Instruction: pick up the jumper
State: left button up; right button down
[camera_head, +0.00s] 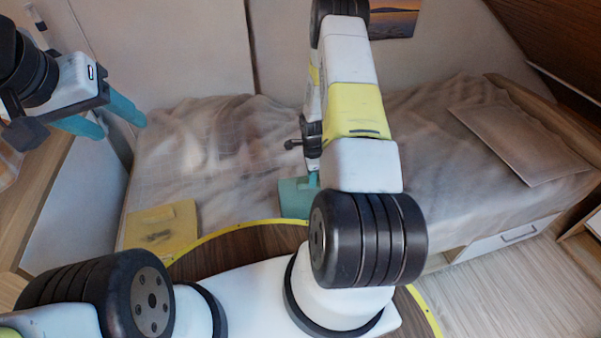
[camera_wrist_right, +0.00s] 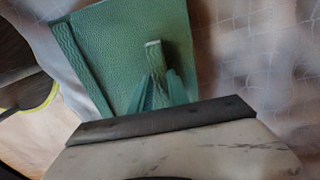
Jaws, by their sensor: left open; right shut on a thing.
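A flat teal-green piece (camera_head: 294,197) with a grained surface lies at the bed's front edge. It fills much of the right wrist view (camera_wrist_right: 105,45). I cannot tell whether it is the jumper. My right gripper (camera_head: 313,180) points down at it and is shut on a narrow raised part of it; the fingers (camera_wrist_right: 160,88) show in the right wrist view. A yellow folded piece (camera_head: 160,228) with a dark print, possibly clothing, lies at the bed's front left. My left gripper (camera_head: 124,128) is open and empty, in the air at the bed's left end.
The bed (camera_head: 225,150) has a rumpled pale cover. A flat grey-brown piece (camera_head: 528,142) lies on its right part. A drawer front with a handle (camera_head: 519,236) is below. A wooden-topped unit (camera_head: 35,190) stands at the left. Floor (camera_head: 500,295) is clear at the right.

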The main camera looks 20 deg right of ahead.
jog(key=shift+r, duration=0.1)
dwell(0.7)
jog(key=shift+w+r, duration=0.1)
jog(key=shift+r, duration=0.5)
notch_tip(320, 180, up, 2)
jog(key=shift+r, duration=0.25)
jog(key=s+a, duration=0.3)
jog(key=s, duration=0.1)
jog(key=s+a, duration=0.4)
jog(key=s+a+r, duration=0.1)
jog(key=s+a, duration=0.2)
jog(key=shift+s+a, duration=0.4)
jog(key=w+r+n, duration=0.4)
jog(key=r+n, duration=0.5)
jog(key=n, duration=0.1)
jog(key=w+a+r+n, duration=0.1)
jog(key=w+r+n, duration=0.2)
jog(key=r+n, duration=0.6)
jog(key=shift+w+r+n, duration=0.25)
jog(key=shift+w+n, duration=0.15)
